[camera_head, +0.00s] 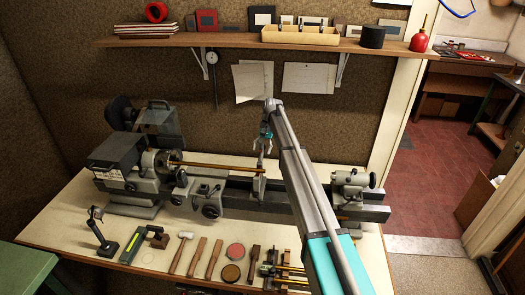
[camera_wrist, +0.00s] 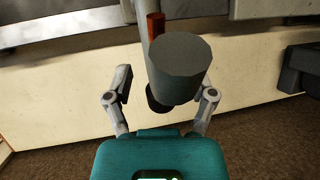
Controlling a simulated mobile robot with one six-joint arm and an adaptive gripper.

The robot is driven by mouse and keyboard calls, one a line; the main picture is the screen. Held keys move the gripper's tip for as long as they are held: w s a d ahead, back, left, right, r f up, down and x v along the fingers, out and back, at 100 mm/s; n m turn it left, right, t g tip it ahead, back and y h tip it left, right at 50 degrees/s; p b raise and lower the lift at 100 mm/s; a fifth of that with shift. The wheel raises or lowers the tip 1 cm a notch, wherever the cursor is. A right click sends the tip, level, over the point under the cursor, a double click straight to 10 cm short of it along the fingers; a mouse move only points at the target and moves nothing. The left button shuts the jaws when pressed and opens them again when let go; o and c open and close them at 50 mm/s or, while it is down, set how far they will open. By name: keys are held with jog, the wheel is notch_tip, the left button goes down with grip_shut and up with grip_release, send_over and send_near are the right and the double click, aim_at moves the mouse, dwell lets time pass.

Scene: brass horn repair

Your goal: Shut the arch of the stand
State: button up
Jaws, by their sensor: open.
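A slim grey upright piece (camera_head: 260,163), apparently part of the stand, rises from the lathe bed at the end of a thin brass-coloured rod (camera_head: 215,167). My gripper (camera_head: 266,137) is close to its top, and its fingers are spread apart. In the wrist view my gripper (camera_wrist: 164,90) has a finger on either side of a grey cylinder (camera_wrist: 180,70) and a smaller dark cylinder (camera_wrist: 159,101). A reddish-brown cylinder (camera_wrist: 156,24) shows beyond them. I cannot tell whether the fingers touch any of these. The arch's outline and hinge are not clear.
The lathe headstock (camera_head: 155,165) is left and the tailstock (camera_head: 352,186) right. A loaded shelf (camera_head: 225,40) runs above. My arm hides part of the bed.

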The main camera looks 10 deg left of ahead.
grip_shut()
dwell(0.3)
jog(key=shift+s+a+r, duration=0.15)
jog(key=shift+a, duration=0.05)
